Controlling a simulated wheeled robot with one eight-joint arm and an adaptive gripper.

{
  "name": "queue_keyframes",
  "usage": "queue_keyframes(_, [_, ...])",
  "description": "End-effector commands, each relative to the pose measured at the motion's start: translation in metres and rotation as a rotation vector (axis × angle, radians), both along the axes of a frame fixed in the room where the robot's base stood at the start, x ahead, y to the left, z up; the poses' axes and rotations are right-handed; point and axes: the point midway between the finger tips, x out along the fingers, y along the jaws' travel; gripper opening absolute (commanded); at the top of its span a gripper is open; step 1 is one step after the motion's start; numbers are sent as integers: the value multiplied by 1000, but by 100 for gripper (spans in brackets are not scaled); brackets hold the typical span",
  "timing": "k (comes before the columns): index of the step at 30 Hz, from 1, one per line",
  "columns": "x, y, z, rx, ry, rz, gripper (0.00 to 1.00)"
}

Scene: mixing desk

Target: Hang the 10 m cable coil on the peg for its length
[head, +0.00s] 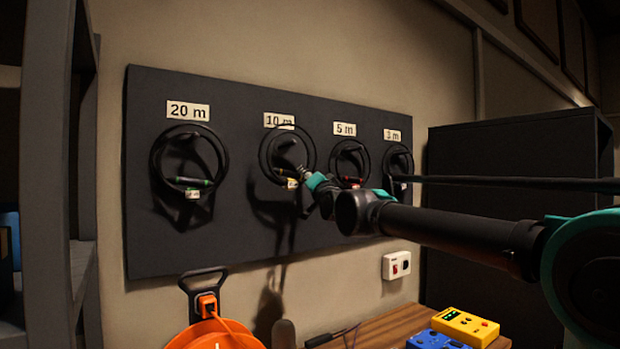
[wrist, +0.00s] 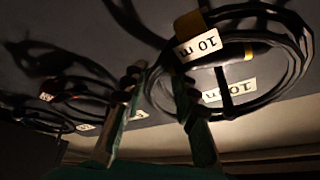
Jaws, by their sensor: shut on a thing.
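The 10 m cable coil (head: 264,160) is a black loop with a yellow band and a white tag. It is in front of the dark board, below the "10 m" label (head: 279,120). My gripper (head: 310,181) is shut on the coil's lower right side. In the wrist view my gripper (wrist: 158,78) has the coil (wrist: 296,62) between its fingers, with its "10 m" tag (wrist: 197,45) facing the camera. A dark peg (wrist: 222,85) shows inside the loop. I cannot tell whether the coil rests on it.
Other coils hang on the board: 20 m (head: 224,160) at left, 5 m (head: 334,160) close right of my gripper, and another (head: 389,170) farther right. Below are an orange reel (head: 215,335), a yellow box (head: 465,327) and a blue box (head: 432,341). A dark cabinet (head: 510,150) stands at right.

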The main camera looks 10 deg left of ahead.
Motion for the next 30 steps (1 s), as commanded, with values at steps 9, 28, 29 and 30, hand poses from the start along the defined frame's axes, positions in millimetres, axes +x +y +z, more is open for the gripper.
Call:
queue_keyframes(9, [11,13,-1,2,-1,0,0])
queue_keyframes(28, [20,23,-17,1,-1,0,0])
queue_keyframes(29, [20,23,-17,1,-1,0,0])
queue_keyframes(30, [20,23,-17,1,-1,0,0])
